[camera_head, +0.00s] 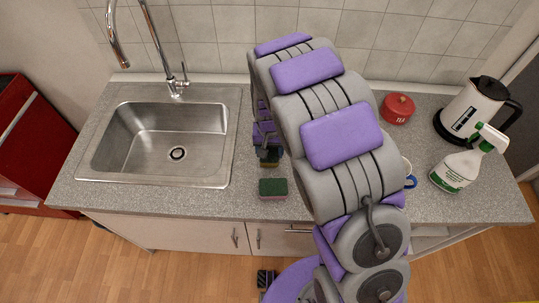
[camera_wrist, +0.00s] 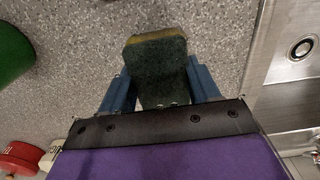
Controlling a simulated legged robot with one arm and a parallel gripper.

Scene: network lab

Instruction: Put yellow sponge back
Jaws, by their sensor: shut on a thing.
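A yellow sponge with a dark green side (camera_wrist: 157,62) is between the two blue fingers of my gripper (camera_wrist: 160,86) in the wrist view. The fingers are shut on it, and its far end sticks out beyond them, over the grey speckled counter. In the head view my gripper (camera_head: 268,152) is right of the sink, with the sponge (camera_head: 270,163) small and dark below it. I cannot tell whether the sponge touches the counter. My arm hides part of the counter.
A green and pink sponge (camera_head: 273,188) lies near the counter's front edge. The steel sink (camera_head: 205,150) is at left. A red tea canister (camera_head: 398,108), a kettle (camera_head: 472,108), a spray bottle (camera_head: 462,165) and a partly hidden mug (camera_head: 410,182) stand right of my arm.

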